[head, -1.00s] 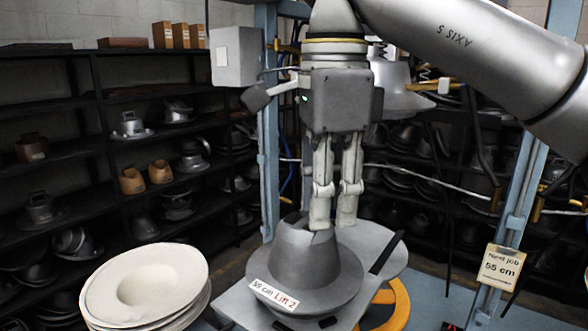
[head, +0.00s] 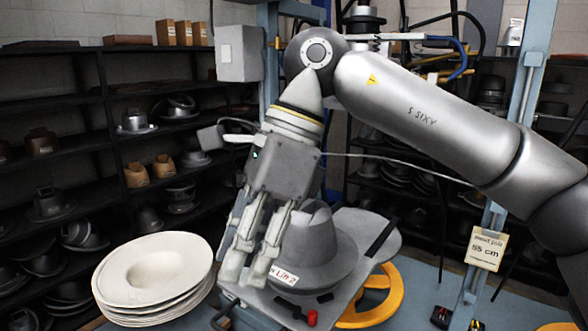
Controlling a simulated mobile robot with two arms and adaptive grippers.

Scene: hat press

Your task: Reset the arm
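My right gripper (head: 246,274) hangs tilted at the left front of the grey hat block (head: 316,245). Its two fingers are apart, with nothing seen between them. They cover part of the block's brim and of its label (head: 284,279), on which "Lift 2" can be read. The block sits upright on the grey press plate (head: 372,226). Whether the fingertips touch the brim or the plate, I cannot tell. My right arm reaches in from the right, above the press. My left gripper is not in view.
A stack of pale hat bodies (head: 190,262) stands close to the left of my gripper. A yellow handwheel (head: 390,307) is under the plate. A "55 cm" tag (head: 486,249) hangs on the blue frame post at right. Dark shelves with blocks line the back.

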